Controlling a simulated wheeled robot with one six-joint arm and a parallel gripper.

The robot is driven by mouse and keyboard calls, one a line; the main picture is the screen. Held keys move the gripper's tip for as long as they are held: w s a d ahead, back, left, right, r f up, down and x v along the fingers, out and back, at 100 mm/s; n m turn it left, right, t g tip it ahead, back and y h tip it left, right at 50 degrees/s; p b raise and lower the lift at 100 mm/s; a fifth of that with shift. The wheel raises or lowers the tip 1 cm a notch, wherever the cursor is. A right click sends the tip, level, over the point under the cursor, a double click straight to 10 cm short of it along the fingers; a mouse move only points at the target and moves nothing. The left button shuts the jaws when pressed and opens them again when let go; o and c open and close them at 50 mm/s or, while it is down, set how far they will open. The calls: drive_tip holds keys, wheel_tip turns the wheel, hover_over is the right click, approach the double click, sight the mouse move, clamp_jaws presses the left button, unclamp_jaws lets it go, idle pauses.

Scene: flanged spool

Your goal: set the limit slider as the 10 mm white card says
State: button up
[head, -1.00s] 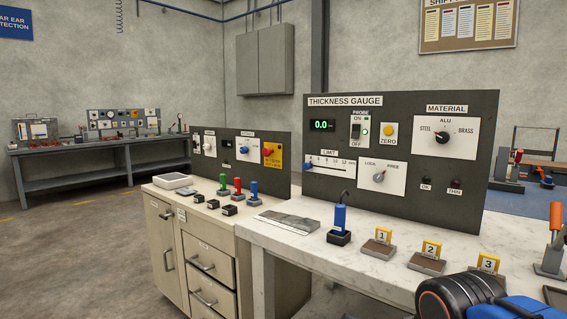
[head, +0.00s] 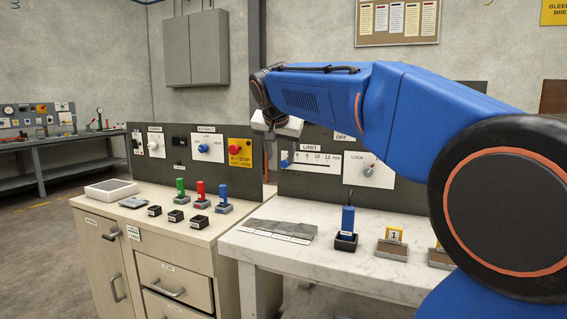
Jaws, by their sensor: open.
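The limit slider is a slot under a printed mm scale (head: 317,160) on the dark thickness gauge panel. Its blue knob (head: 285,163) stands at the left end of the slot, left of the 6 mark. My gripper (head: 270,150) is in front of the panel's left edge, just left of and above the knob, with a visible gap to it; it is open and seen partly edge-on. White cards (head: 278,236) lie along the front of a grey sheet on the bench; their print is too small to read.
My arm hides the gauge's upper part. A lock knob (head: 367,170) is right of the slider. A blue probe (head: 347,222) stands in a black holder on the marble bench (head: 300,262), beside numbered block 1 (head: 393,244). A second panel (head: 165,150) stands left.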

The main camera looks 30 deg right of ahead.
drive_tip(key=w+d+r+m+h, duration=0.1)
drive_tip(key=w+d+r+m, duration=0.15)
drive_tip(key=w+r, duration=0.35)
approach(284, 162)
drive_tip(key=x, duration=0.9)
drive_tip(key=shift+f, duration=0.1)
